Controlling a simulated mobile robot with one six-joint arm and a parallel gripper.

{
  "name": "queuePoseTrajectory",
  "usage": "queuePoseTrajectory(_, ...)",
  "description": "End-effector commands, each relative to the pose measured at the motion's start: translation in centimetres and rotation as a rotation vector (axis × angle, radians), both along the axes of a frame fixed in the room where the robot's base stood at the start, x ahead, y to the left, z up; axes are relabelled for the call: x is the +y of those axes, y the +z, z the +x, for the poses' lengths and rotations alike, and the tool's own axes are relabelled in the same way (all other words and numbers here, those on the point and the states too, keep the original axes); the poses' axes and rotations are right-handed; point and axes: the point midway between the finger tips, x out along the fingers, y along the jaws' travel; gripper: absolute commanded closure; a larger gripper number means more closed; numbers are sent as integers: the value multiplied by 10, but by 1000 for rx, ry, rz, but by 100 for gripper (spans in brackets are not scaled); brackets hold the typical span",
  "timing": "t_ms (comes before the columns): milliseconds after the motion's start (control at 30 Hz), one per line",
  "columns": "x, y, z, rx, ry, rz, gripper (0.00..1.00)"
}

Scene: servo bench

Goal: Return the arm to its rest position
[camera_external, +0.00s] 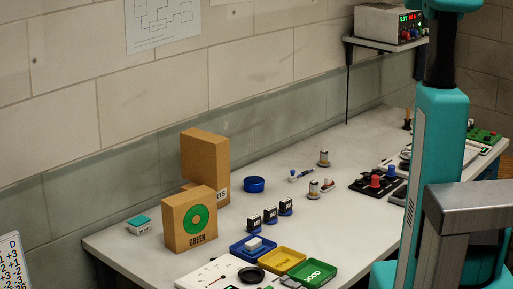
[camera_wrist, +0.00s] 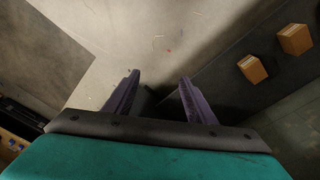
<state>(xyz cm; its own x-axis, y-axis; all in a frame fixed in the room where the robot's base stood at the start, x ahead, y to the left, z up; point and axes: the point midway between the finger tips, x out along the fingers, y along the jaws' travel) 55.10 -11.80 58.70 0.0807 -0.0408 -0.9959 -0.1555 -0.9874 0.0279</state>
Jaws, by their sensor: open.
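My gripper (camera_wrist: 158,82) shows in the wrist view, with two purple-grey fingers spread apart and nothing between them. Below the fingers are a pale floor surface and a dark area, well away from the fingertips. In the external view my teal arm stands upright at the right, and its upper end runs out of the top of the picture. My gripper is not visible in the external view.
A white bench (camera_external: 350,215) runs along the wall. It carries cardboard boxes (camera_external: 190,220), blue, yellow and green trays (camera_external: 284,260), small servos (camera_external: 270,215) and a black fixture (camera_external: 370,186). A power supply (camera_external: 388,24) sits on a shelf at the back right.

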Motion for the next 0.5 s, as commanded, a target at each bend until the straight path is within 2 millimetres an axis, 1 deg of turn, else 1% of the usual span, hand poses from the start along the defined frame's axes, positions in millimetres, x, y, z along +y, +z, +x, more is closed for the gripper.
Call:
queuePoseTrajectory(33,12,-3,-16,35,12,9,49)
queuePoseTrajectory(100,25,-10,-35,80,23,19,49)
queuePoseTrajectory(167,36,-15,-52,119,35,29,49)
queuePoseTrajectory(367,68,-27,-110,250,68,51,49)
queuePoseTrajectory(467,83,-30,-142,322,87,60,49)
queuePoseTrajectory(500,88,-31,-156,353,96,62,49)
